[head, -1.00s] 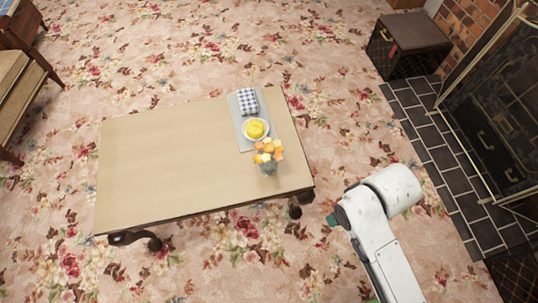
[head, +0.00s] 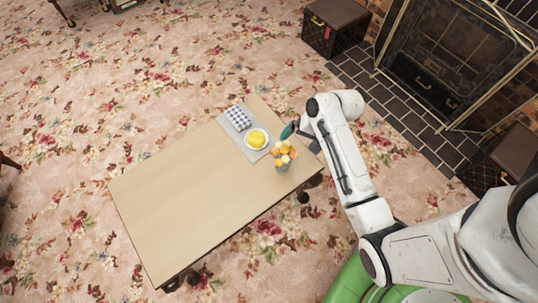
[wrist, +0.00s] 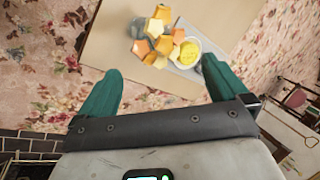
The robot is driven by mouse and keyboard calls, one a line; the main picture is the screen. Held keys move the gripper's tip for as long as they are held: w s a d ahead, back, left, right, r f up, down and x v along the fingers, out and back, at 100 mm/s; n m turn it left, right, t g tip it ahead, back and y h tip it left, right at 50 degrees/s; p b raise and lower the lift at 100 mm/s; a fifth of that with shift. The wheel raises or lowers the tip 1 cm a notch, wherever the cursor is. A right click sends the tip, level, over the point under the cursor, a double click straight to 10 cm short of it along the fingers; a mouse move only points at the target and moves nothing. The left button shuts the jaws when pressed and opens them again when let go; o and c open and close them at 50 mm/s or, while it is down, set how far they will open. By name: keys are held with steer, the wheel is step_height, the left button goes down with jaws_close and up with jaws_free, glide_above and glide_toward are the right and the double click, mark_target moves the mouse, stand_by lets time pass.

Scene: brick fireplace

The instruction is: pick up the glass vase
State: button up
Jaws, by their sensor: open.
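The glass vase (head: 282,167) stands on the table near its right corner in the head view, holding orange and cream flowers (head: 284,152) that cover most of it. In the wrist view the flowers (wrist: 160,42) show beyond and between my two green fingers, with a greyish bit of the vase (wrist: 137,28) at their left. My gripper (wrist: 162,70) is open and empty. In the head view one teal finger (head: 288,131) shows just past the flowers, at the table's edge. The fingers look apart from the vase.
A white plate (head: 266,146) with a yellow item (head: 256,138) sits close behind the vase on a grey placemat, beside a blue checked cloth (head: 238,118). The rest of the wooden table (head: 200,190) is bare. A dark chest (head: 334,27) and fireplace screen (head: 440,60) stand behind.

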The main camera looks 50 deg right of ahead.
mark_target(288, 149)
steer(key=x, duration=0.5)
steer(key=shift+w+a+f+b, duration=0.1)
steer(key=shift+w+b, duration=0.05)
steer(key=shift+b, duration=0.25)
steer(key=shift+x, duration=2.7)
steer(key=c, duration=0.9)
steer(key=shift+c, duration=0.3)
